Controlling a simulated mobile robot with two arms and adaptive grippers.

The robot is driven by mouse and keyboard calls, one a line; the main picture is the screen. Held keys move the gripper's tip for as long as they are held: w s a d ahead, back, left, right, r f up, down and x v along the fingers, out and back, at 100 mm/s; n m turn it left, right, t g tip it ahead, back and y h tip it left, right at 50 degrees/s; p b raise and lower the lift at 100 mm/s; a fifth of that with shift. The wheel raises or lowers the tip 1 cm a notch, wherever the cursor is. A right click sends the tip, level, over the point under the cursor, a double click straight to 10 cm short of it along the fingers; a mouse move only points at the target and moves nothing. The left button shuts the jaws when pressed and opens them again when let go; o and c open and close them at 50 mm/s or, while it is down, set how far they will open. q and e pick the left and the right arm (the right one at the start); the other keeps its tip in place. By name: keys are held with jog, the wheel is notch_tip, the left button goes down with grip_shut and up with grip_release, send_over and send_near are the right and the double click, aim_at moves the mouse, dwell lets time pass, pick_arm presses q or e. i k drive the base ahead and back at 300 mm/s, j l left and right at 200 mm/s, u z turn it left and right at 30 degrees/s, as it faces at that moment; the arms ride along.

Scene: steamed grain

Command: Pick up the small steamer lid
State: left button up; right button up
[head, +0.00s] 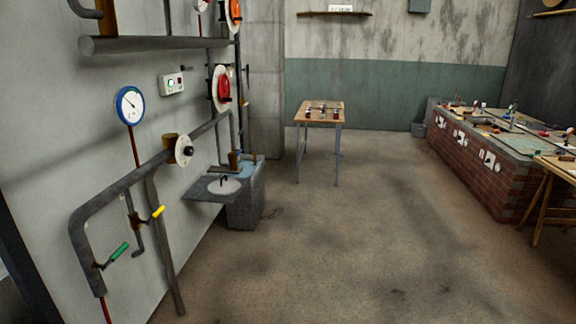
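I cannot make out a small steamer lid for certain. A pale round lid-like disc (224,186) with a dark handle lies on the grey stone stand (245,209) at the wall, left of centre. Whether it is the small lid I cannot tell. Neither of my grippers shows in the head view.
Pipes with a green lever (118,253), a yellow lever (158,212) and a blue gauge (130,105) run along the left wall. A small wooden table (319,105) stands at the back. A brick counter (474,170) is at right. The middle floor is clear.

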aim_at(222, 186)
jog(key=i+u, duration=0.1)
jog(key=i, duration=0.4)
jog(key=i+l+u, duration=0.15)
jog(key=i, duration=0.3)
jog(key=i+l+u, duration=0.1)
jog(key=i, duration=0.4)
jog(key=i+l+u, duration=0.1)
jog(key=i, duration=0.4)
jog(key=l, duration=0.05)
